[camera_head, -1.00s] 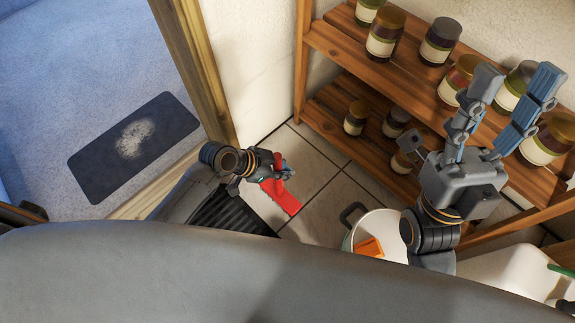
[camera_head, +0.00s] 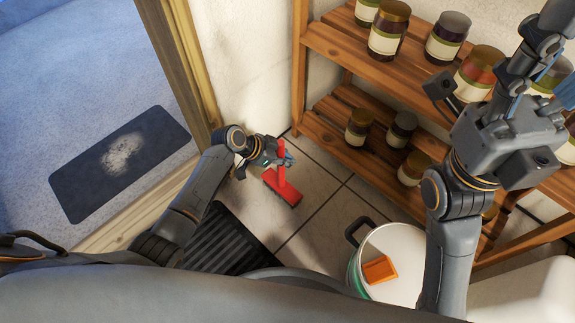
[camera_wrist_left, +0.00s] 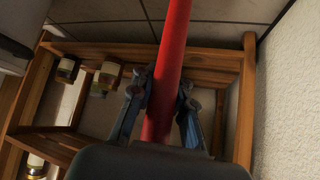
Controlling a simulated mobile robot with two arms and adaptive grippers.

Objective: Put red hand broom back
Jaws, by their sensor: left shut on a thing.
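The red hand broom (camera_head: 284,187) is upright or slightly tilted, with its wide head down over the floor tiles. I cannot tell whether the head touches the floor. My left gripper (camera_head: 283,160) is shut on its handle. In the left wrist view the red handle (camera_wrist_left: 172,62) runs between the two fingers (camera_wrist_left: 162,112), and the broom head is out of sight. My right gripper (camera_head: 560,48) is raised at the right in front of the shelf, its fingers apart and empty, partly cut off by the picture edge.
A wooden shelf (camera_head: 335,54) with several jars stands at the back right. A white bucket (camera_head: 405,245) with an orange thing (camera_head: 379,269) stands at the front. A black grooved mat (camera_head: 225,240) lies near my base. A doorway frame (camera_head: 188,75) is at the left. Tiles around the broom are clear.

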